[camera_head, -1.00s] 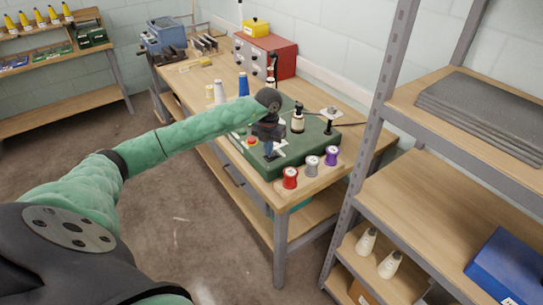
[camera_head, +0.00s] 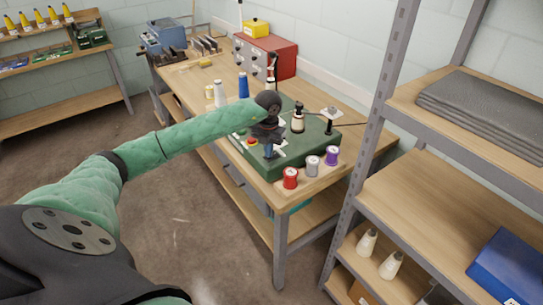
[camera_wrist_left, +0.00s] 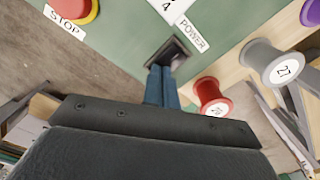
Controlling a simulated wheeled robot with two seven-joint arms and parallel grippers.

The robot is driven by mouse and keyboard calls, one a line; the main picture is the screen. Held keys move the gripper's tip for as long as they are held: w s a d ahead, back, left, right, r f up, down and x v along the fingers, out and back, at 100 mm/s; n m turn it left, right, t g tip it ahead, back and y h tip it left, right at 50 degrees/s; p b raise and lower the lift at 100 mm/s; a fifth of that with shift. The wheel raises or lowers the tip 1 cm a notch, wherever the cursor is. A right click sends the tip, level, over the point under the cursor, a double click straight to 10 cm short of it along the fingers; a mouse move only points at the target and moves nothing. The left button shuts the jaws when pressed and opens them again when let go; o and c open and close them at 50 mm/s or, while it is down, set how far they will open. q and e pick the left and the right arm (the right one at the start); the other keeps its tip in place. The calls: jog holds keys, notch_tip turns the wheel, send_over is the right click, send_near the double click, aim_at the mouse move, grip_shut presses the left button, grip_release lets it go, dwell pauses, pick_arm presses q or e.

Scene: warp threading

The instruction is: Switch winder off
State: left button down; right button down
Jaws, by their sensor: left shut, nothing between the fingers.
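The winder (camera_head: 290,152) is a green machine on the wooden workbench, with a thread spool and posts on top. In the left wrist view its power switch (camera_wrist_left: 172,54) is a dark framed rocker beside a white POWER label (camera_wrist_left: 190,37). A red button on a yellow base (camera_wrist_left: 80,10) sits at the upper left by a STOP label. My left gripper (camera_head: 268,152) is over the winder's front left part. In the wrist view its blue fingertips (camera_wrist_left: 162,80) are shut together, empty, at the switch's lower edge. They hide part of it, and I cannot tell whether they touch. My right gripper is not in view.
Red (camera_head: 290,178), grey (camera_head: 312,166) and purple (camera_head: 332,156) spools stand at the bench's front edge beside the winder. White and blue cones stand behind my arm. A metal shelf (camera_head: 365,160) rises on the right. A red drawer cabinet (camera_head: 265,57) stands at the back.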

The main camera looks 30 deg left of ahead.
pick_arm(q)
jog(key=shift+f, duration=0.15)
jog(key=shift+r+p, duration=0.85)
jog(key=shift+r, duration=2.7)
